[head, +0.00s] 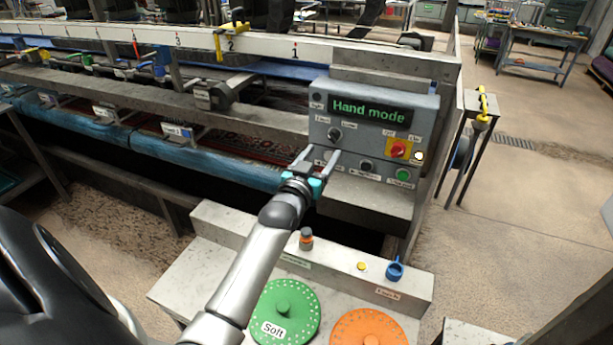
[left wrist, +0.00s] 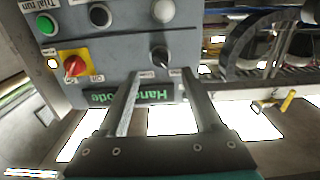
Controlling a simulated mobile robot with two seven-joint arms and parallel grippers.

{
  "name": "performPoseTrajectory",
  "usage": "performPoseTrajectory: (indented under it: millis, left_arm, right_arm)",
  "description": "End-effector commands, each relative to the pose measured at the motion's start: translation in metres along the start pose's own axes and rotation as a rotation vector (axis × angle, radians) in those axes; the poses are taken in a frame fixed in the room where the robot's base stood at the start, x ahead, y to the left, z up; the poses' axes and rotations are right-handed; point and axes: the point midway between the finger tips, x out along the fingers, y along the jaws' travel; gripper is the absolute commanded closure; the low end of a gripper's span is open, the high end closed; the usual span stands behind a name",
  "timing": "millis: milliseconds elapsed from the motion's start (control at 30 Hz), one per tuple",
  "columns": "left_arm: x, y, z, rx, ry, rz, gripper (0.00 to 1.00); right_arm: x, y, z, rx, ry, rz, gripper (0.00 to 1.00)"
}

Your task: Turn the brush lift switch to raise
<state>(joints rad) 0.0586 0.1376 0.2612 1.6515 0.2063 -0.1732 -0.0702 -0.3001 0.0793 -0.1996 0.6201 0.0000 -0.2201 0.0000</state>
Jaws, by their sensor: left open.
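A grey control box (head: 320,107) with a lit "Hand mode" display stands on the machine frame. A dark knob (head: 335,134) at its left, below the display, has small labels on both sides that I cannot read surely; it is probably the brush lift switch. My left gripper (head: 319,155) is open and empty, its fingers pointing at the panel just below this knob. In the left wrist view, where the panel appears inverted, the knob (left wrist: 160,55) lies between and just beyond the fingertips (left wrist: 160,74). Contact cannot be told. My right gripper is out of view.
A lower console bears a green disc (head: 285,300), an orange disc (head: 368,330) and a blue knob (head: 395,270).

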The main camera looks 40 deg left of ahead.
Motion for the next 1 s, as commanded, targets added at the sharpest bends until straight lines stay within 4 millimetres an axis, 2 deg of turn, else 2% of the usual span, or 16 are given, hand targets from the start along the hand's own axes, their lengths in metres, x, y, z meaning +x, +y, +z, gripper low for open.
performPoseTrajectory:
  millis: [300, 500, 700, 1000]
  left_arm:
    - [-0.053, -0.001, 0.001, 0.0, -0.002, -0.001, 0.33]
    - [-0.076, 0.0, 0.001, 0.0, -0.001, -0.001, 0.33]
    - [-0.085, 0.0, 0.0, 0.0, 0.0, -0.001, 0.33]
    - [-0.085, 0.0, 0.0, 0.0, 0.0, -0.001, 0.33]
  right_arm:
    - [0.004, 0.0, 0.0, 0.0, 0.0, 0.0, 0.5]
    - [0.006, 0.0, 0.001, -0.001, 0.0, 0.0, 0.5]
    - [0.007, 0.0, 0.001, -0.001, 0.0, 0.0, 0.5]
    - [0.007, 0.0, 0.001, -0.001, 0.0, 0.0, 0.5]
